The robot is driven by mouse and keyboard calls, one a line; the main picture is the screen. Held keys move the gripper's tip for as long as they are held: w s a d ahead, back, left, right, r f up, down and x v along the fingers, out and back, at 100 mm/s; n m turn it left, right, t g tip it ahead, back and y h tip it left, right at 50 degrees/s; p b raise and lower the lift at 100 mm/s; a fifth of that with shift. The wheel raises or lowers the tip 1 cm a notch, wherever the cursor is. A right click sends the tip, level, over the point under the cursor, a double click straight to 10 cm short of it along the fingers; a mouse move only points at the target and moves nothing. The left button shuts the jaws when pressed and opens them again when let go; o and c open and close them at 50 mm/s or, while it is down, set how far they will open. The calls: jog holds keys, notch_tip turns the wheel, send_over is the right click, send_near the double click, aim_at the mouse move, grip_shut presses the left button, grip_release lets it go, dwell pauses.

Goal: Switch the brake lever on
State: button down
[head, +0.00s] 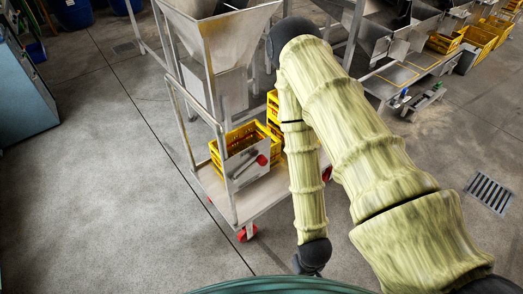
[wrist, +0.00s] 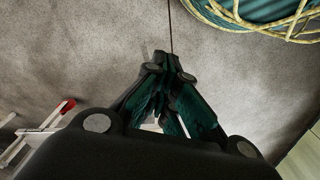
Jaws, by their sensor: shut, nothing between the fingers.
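The brake lever (head: 261,160) has a red knob and a grey rod. It is mounted on a metal plate (head: 245,168) at the front of the wheeled hopper cart, and its rod slants up to the right. My gripper (head: 311,271) hangs low in the head view, to the right of and nearer than the lever, apart from it. In the wrist view, my gripper's dark green fingers (wrist: 168,65) come together over bare floor and hold nothing. A red piece on a pale frame (wrist: 66,106) shows at the lower left there; I cannot tell whether it is the lever.
The cart has a steel hopper (head: 220,40), yellow crates (head: 225,150), a pale deck (head: 255,200) and a red caster (head: 247,233). Sorting machinery (head: 410,50) stands at the back right, and a blue-grey cabinet (head: 25,90) at the left. The floor between cabinet and cart is clear.

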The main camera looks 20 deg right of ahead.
jog(key=w+d+r+m+t+h, duration=0.1)
jog(key=w+r+m+t+h, duration=0.3)
jog(key=w, duration=1)
notch_tip(320, 180, up, 31)
jog(key=m+g+y+p, duration=0.2)
jog(key=m+g+p, duration=0.15)
jog(key=m, duration=0.55)
send_over(263, 157)
jog(key=s+a+b, duration=0.1)
jog(key=a, duration=0.2)
jog(key=shift+a+r, duration=0.1)
jog(key=shift+r, duration=0.05)
jog(key=x, duration=1.4)
jog(key=shift+d+p, duration=0.2)
jog(key=shift+p, duration=0.15)
jog(key=shift+d+p, duration=0.1)
jog(key=shift+p, duration=0.4)
